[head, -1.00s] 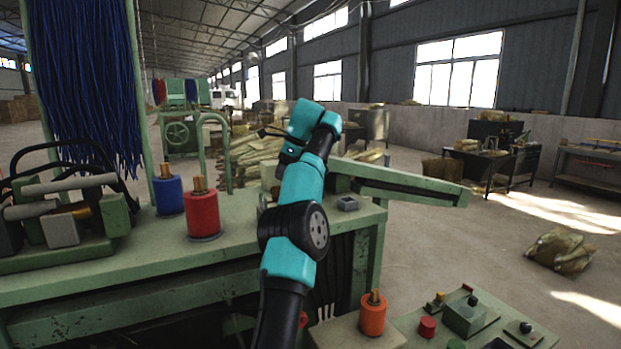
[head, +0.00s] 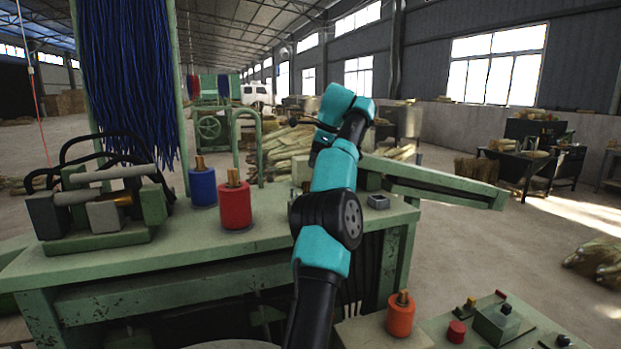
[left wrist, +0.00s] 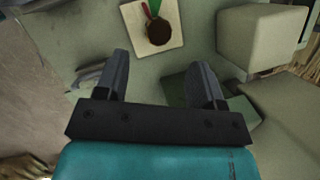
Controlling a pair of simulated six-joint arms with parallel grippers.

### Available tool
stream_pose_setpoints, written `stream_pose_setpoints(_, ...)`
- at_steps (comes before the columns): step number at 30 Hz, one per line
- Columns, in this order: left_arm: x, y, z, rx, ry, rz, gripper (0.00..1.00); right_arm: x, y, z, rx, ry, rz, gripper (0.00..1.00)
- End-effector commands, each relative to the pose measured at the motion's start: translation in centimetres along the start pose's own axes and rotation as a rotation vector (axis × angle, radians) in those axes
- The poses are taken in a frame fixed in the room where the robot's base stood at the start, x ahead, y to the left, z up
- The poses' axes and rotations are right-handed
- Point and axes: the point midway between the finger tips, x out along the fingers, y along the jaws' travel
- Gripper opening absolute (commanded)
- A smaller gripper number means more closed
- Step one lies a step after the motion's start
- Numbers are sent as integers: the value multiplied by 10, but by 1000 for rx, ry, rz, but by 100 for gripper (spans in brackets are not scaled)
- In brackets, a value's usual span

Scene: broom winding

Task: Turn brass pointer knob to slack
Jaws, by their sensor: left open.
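My left arm rises through the middle of the head view, over the green bench (head: 170,255). Its gripper is mostly hidden at the far end of the arm there. In the left wrist view my left gripper (left wrist: 161,84) is open, with nothing between its fingers. Ahead of the fingers is a pale square plate (left wrist: 137,42) with a dark brown round piece (left wrist: 158,33) on it. A green and a red strip run from that piece to the top edge. I cannot tell whether this is the brass pointer knob. My right gripper is out of view.
A blue spool (head: 203,188) and a red spool (head: 235,207) stand on the bench left of my arm. An orange spool (head: 400,316) and a control panel (head: 470,330) are at the lower right. Blue strands (head: 128,80) hang at the left. A green beam (head: 440,185) juts right.

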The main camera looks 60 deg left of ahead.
Motion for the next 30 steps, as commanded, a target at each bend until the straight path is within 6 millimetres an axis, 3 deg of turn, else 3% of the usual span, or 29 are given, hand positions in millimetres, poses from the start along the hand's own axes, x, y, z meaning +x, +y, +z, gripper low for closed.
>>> stream_pose_setpoints(10,-29,14,30,-556,180,-74,62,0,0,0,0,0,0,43)
stream_pose_setpoints(21,-58,40,56,-1179,426,-22,62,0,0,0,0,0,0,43)
stream_pose_setpoints(30,-69,53,62,-1440,533,49,62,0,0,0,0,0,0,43)
